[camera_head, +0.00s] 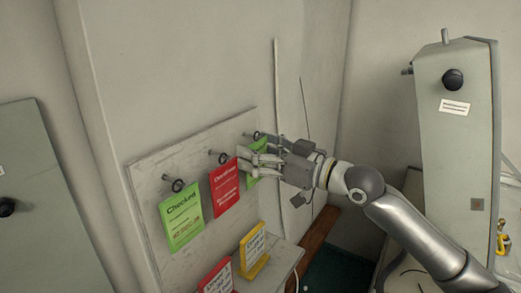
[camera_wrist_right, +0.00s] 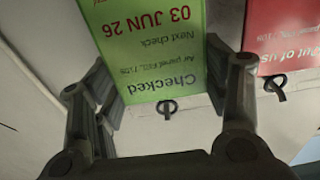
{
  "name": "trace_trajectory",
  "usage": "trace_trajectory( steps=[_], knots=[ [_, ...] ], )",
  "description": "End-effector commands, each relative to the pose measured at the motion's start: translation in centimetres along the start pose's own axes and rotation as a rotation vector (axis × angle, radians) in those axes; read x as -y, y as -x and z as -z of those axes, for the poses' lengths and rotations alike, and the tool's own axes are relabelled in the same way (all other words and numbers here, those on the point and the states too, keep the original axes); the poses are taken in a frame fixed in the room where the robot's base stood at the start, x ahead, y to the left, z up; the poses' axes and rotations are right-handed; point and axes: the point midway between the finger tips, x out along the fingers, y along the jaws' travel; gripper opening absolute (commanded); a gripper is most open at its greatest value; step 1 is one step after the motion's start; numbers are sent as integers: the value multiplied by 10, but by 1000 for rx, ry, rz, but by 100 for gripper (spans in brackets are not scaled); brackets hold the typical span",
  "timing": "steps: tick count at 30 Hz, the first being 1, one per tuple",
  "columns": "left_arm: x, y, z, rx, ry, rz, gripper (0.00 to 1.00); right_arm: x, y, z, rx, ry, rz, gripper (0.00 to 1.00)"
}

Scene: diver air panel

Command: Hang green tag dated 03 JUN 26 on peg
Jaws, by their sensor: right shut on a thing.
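The green tag (camera_wrist_right: 150,45) shows upside down in the wrist view, reading "Checked" and "03 JUN 26". A dark peg with a ring end (camera_wrist_right: 167,107) shows at the tag's top edge; the rightmost peg (camera_head: 257,135) is just above the gripper in the head view. I cannot tell whether the peg passes through the tag. My left gripper is out of view.
A red tag (camera_head: 224,187) and another green "Checked" tag (camera_head: 182,217) hang to the left on the board (camera_head: 150,172). Below, a yellow card (camera_head: 253,249) and a red card (camera_head: 217,278) stand on a ledge. A grey cabinet (camera_head: 455,150) stands at right.

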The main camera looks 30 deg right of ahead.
Motion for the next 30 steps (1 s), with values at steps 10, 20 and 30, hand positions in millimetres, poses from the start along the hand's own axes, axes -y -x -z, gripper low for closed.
trace_trajectory(
  steps=[10, 20, 30],
  knots=[
    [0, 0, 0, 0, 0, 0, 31, 0, 0, 0, 0, 0, 0, 52],
    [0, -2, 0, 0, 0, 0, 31, 0, 0, -4, 1, 0, 0, 52],
    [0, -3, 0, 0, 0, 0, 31, 0, 0, -5, 0, 0, 0, 52]
  ],
)
